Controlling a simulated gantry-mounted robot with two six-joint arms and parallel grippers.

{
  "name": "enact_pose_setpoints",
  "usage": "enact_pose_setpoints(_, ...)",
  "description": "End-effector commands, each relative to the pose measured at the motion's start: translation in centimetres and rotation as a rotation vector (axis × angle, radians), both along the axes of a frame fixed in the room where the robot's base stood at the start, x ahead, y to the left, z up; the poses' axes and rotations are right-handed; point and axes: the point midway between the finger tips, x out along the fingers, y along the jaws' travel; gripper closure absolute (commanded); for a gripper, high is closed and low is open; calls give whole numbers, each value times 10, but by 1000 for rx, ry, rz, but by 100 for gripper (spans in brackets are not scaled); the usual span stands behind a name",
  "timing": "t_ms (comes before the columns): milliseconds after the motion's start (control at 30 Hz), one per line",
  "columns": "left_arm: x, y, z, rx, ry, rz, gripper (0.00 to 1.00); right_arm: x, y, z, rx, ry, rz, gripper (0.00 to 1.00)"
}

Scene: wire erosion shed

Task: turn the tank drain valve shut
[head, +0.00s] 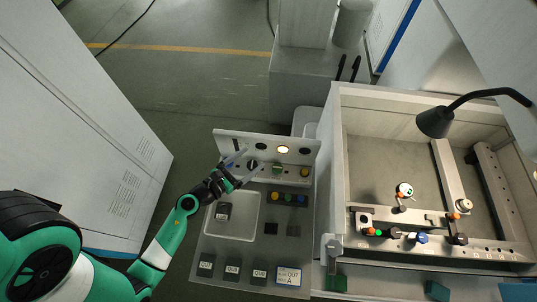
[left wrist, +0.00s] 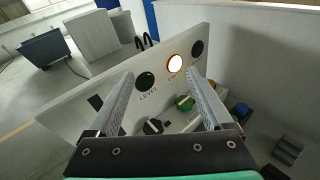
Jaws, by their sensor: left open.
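My left gripper (head: 246,163) is open and empty in front of the upright panel (head: 226,136). In the left wrist view its two fingers (left wrist: 160,80) stand wide apart. A black knob with a pale mark (left wrist: 153,127) lies between the fingers, not gripped; it also shows in the head view (head: 252,165). A green knob (left wrist: 184,103) sits to its right, close to the right finger; it shows in the head view (head: 277,168). I cannot read which control is the drain valve. My right gripper is not in view.
On the panel a lamp (left wrist: 175,63) glows beside a dark lamp labelled LEVEL (left wrist: 146,81). Below are coloured buttons (head: 289,198), a shallow tray (head: 232,232) and labelled blocks (head: 232,269). The walled machine tank (head: 336,150) stands right, with a black desk lamp (head: 435,121).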

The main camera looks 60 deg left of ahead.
Motion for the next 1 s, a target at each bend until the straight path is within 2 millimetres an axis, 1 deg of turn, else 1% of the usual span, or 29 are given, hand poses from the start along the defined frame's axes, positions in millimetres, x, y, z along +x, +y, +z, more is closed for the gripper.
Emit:
enact_pose_setpoints(33, -36, -2, -50, -52, 81, 60, 16, 0, 0, -15, 0, 0, 0, 33)
enact_pose_setpoints(100, -71, -8, -83, -113, 140, 127, 16, 0, 0, -23, 0, 0, 0, 33)
enact_pose_setpoints(200, -98, -10, -103, -154, 174, 191, 16, 0, 0, -29, 0, 0, 0, 33)
enact_pose_setpoints(233, -99, -8, -103, -155, 173, 200, 16, 0, 0, -29, 0, 0, 0, 33)
enact_pose_setpoints(367, -98, -4, -100, -153, 168, 207, 16, 0, 0, -27, 0, 0, 0, 33)
enact_pose_setpoints(467, -92, -2, -102, -153, 168, 204, 16, 0, 0, -25, 0, -1, 0, 33)
enact_pose_setpoints(567, -79, 4, -106, -151, 167, 200, 16, 0, 0, -22, 0, -1, 0, 33)
enact_pose_setpoints(733, -46, 20, -120, -150, 165, 201, 16, 0, 0, -21, 0, 0, 0, 33)
enact_pose_setpoints(900, -18, 34, -136, -151, 165, 204, 16, 0, 0, -27, 0, 0, 0, 33)
enact_pose_setpoints(1000, -7, 39, -141, -152, 165, 204, 16, 0, 0, -30, 0, 0, 0, 33)
